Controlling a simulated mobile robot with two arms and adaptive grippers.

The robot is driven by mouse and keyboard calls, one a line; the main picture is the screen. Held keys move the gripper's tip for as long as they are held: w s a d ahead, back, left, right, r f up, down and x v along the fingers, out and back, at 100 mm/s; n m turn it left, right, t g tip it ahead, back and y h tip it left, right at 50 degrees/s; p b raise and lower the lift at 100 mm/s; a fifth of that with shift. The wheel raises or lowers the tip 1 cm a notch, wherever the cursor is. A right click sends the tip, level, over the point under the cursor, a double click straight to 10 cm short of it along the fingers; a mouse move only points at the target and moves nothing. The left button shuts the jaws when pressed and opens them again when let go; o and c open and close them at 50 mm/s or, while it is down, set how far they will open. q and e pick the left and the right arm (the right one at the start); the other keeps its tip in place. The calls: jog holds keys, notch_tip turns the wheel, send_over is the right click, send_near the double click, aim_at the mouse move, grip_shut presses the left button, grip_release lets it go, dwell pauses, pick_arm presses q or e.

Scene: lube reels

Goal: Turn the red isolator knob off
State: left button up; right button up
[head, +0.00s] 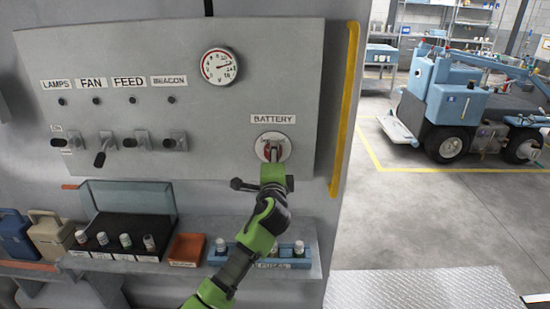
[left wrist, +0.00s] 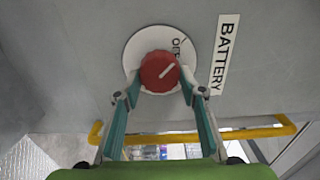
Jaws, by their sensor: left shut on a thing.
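The red isolator knob (head: 272,150) sits on a round white plate under the BATTERY label (head: 273,119), at the right of the grey panel. In the left wrist view the red knob (left wrist: 158,70) has a white line lying diagonally. The lettering on its white plate (left wrist: 146,38) is partly hidden by the knob. My left gripper (head: 272,161) reaches up to the knob from below. In the left wrist view my left gripper (left wrist: 160,88) has one finger on each side of the knob and is shut on it. My right gripper is not in view.
A gauge (head: 219,66) and a row of levers (head: 120,142) are on the panel (head: 210,110). A yellow rail (head: 345,110) runs down its right edge. Below are a shelf (head: 185,266), an open black case (head: 120,238) and an orange tray (head: 187,249).

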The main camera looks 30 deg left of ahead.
pick_arm(q)
jog(key=o, duration=1.1)
jog(key=v, duration=1.2)
jog(key=shift+s+a, duration=0.1)
